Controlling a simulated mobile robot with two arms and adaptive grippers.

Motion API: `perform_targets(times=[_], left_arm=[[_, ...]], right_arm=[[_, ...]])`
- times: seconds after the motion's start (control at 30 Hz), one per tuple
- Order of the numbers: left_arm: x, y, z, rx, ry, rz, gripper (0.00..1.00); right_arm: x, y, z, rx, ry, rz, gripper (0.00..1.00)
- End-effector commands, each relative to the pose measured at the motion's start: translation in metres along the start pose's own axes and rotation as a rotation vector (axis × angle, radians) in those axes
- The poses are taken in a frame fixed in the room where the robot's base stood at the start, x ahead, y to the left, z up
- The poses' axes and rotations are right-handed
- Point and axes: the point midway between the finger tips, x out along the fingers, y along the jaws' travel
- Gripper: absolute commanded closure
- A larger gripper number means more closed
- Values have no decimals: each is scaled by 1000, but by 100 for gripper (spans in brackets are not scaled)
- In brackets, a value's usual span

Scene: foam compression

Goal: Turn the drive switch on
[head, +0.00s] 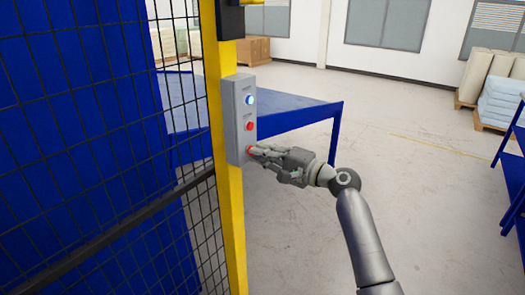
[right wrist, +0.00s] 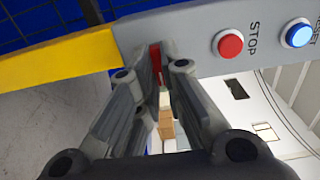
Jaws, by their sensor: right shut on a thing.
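A grey control box (head: 239,117) is fixed to a yellow post. At its lower end is a red part, the drive switch (head: 250,150), which also shows in the right wrist view (right wrist: 155,60). My right gripper (head: 256,152) reaches it from the right, and its fingertips are closed around the red part. The fingers hide much of the switch, so its setting cannot be read. Above it are a red STOP button (right wrist: 230,44) and a lit blue button (right wrist: 298,34) with a partly cut-off RESET label. My left gripper is out of view.
The yellow post (head: 231,220) and black mesh fence (head: 110,150) stand just left of my right gripper. A blue table (head: 300,108) stands behind the box. Wrapped stacks on pallets (head: 490,90) stand far right. The floor between is clear.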

Motion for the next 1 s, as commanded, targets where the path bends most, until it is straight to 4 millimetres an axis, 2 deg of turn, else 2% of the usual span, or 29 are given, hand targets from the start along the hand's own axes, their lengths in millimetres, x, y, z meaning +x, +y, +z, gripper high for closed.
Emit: perform_targets(times=[0.5,0.53,0.67,1.0], left_arm=[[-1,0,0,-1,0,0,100],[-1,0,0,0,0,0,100],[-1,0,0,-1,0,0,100],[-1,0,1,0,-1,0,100]], right_arm=[[0,0,-1,18,3,-2,100],[0,0,-1,18,3,-2,88],[0,0,-1,17,2,-1,71],[-2,0,0,15,1,0,70]])
